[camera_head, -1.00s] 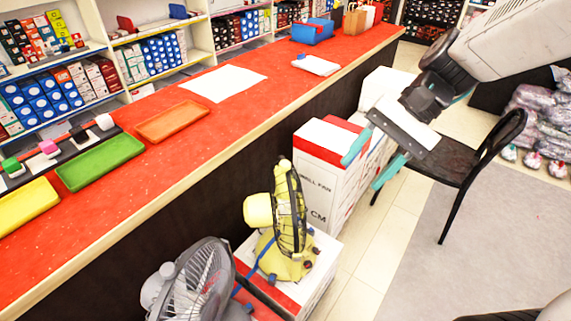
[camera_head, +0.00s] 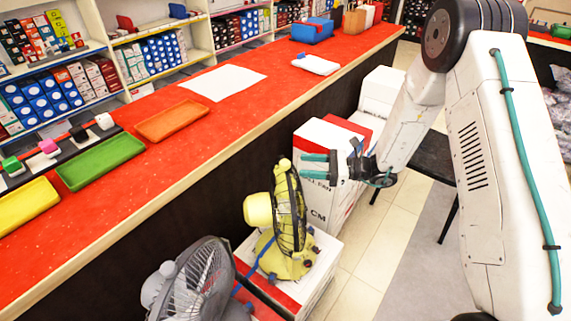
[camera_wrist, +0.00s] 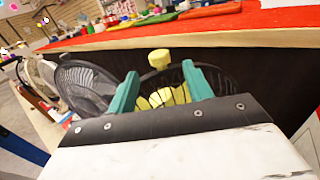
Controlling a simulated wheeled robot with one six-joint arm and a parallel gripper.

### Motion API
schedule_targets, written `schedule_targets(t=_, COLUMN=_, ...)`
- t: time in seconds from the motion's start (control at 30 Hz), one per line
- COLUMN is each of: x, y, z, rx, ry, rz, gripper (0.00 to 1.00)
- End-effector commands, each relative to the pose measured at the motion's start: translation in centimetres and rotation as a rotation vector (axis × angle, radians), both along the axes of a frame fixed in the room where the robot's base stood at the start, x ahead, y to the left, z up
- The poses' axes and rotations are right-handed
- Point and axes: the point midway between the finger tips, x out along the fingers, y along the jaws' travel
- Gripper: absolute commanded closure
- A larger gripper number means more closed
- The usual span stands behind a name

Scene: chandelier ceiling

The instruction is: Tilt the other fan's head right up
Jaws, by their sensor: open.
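A yellow fan (camera_head: 285,225) with a dark round guard stands on a carton, its head roughly upright and its yellow motor housing (camera_head: 258,210) to the left. A grey fan (camera_head: 203,280) stands nearer, at the bottom, its guard leaning back; its base is cut off by the picture edge. My gripper (camera_head: 303,166) is open and empty, its teal fingers pointing left, apart from the yellow fan, up and right of its guard. In the wrist view the yellow fan (camera_wrist: 160,98) shows between and beyond the fingers (camera_wrist: 160,72), which hide part of its guard.
The red counter (camera_head: 240,110) runs along the left with green (camera_head: 100,162) and orange (camera_head: 172,120) trays on it. Large cartons (camera_head: 325,205) stand behind the fan, against the counter. A black chair (camera_head: 432,158) is partly behind my arm. Tiled floor (camera_head: 385,240) is clear to the right.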

Motion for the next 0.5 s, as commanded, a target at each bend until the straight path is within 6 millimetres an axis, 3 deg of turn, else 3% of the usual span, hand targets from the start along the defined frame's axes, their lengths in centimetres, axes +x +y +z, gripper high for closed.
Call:
schedule_targets(t=0.3, x=0.4, y=4.9, z=0.0, rx=-0.001, ry=-0.001, rz=0.005, gripper=0.49)
schedule_targets(t=0.5, x=0.8, y=6.9, z=0.0, rx=0.0, ry=-0.001, rz=0.003, gripper=0.49)
